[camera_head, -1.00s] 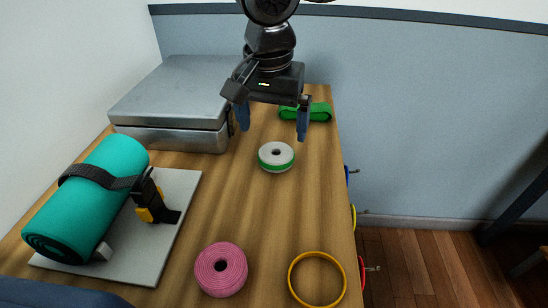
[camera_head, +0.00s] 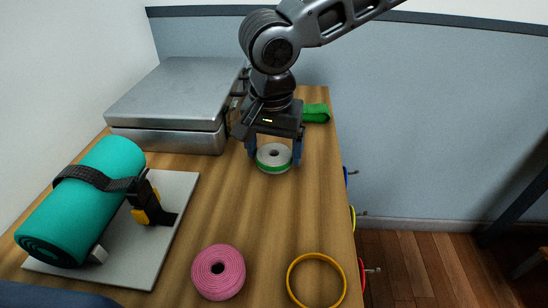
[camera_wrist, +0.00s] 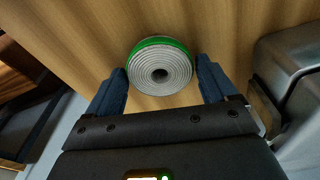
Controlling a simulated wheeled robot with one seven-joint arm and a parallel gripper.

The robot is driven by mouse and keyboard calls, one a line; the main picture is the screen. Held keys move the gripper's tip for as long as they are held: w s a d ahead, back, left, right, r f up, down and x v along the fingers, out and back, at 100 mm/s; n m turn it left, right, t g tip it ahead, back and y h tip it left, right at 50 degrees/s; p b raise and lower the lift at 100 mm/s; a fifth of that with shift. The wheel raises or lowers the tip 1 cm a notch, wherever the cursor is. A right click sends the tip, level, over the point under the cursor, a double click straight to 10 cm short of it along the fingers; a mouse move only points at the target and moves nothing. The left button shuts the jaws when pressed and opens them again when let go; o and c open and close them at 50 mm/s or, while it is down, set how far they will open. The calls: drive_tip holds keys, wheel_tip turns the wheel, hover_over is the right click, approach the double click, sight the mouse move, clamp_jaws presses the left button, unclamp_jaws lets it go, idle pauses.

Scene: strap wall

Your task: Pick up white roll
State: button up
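The white roll (camera_head: 273,153) has a green band on its edge and lies flat on the wooden table, toward the back middle. It also shows in the wrist view (camera_wrist: 160,72), top face toward the camera. My gripper (camera_head: 274,158) is lowered around it, with one blue-grey finger on its left and one on its right. In the wrist view my gripper (camera_wrist: 164,80) is open, with its fingertips beside the roll's near part. A small gap seems to show on the right; whether the left finger touches is hard to tell.
A silver case (camera_head: 165,137) stands left of my gripper, close by. A green rolled strap (camera_head: 316,113) lies behind it. A pink roll (camera_head: 218,271) and a yellow ring (camera_head: 316,279) lie in front. A teal mat roll (camera_head: 82,208) rests on a grey board (camera_head: 187,184) at left.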

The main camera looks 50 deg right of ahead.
drive_tip(key=shift+c, duration=0.9)
